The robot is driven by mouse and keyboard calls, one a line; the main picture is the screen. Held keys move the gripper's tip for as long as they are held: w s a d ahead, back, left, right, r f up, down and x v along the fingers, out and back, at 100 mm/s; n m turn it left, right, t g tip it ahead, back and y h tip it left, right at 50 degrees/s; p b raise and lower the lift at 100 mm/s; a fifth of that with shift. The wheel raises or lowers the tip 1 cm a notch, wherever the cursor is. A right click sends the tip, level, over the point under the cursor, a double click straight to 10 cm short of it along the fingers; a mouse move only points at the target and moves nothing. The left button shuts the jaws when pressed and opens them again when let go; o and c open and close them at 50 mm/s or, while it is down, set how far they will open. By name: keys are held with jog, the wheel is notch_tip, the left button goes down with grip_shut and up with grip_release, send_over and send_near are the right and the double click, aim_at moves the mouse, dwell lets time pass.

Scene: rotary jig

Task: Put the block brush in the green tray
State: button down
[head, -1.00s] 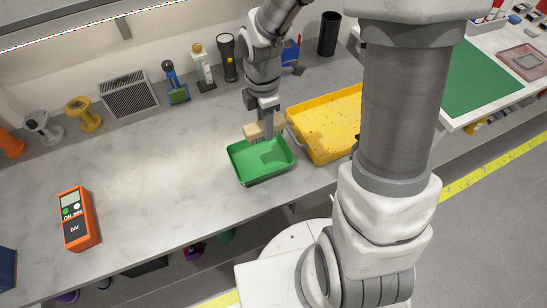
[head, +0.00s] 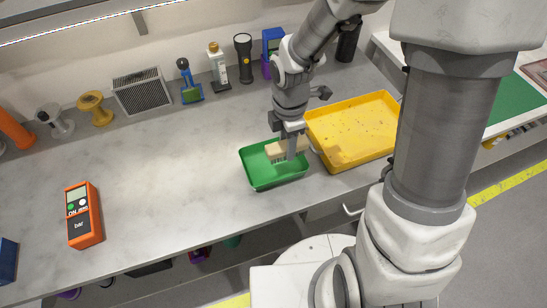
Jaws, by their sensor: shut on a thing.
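The block brush (head: 277,151) has a pale wooden block with light bristles pointing down. My gripper (head: 291,153) is shut on it, pointing down, and a finger hides part of the brush. The brush is over the right back part of the green tray (head: 259,181), low and near its rim. I cannot tell whether the bristles touch the tray floor. The green tray is shallow and stands on the grey bench near its front edge. Nothing else shows in it.
A yellow tray (head: 350,130) stands just right of the green tray. An orange meter (head: 84,216) lies at the left. Spools, a grey vented box (head: 141,91), a bottle (head: 218,67) and a black torch (head: 243,58) line the back. The bench's middle is clear.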

jog(key=a+f, duration=0.1)
jog(key=w+a+f, duration=0.1)
jog(key=a, duration=0.1)
jog(key=shift+a+f+b, duration=0.1)
jog(key=shift+f+b, duration=0.35)
jog(key=shift+f, duration=1.55)
jog(key=shift+f, duration=0.2)
jog(key=shift+c, duration=2.2)
grip_release()
jog(key=shift+r, duration=0.15)
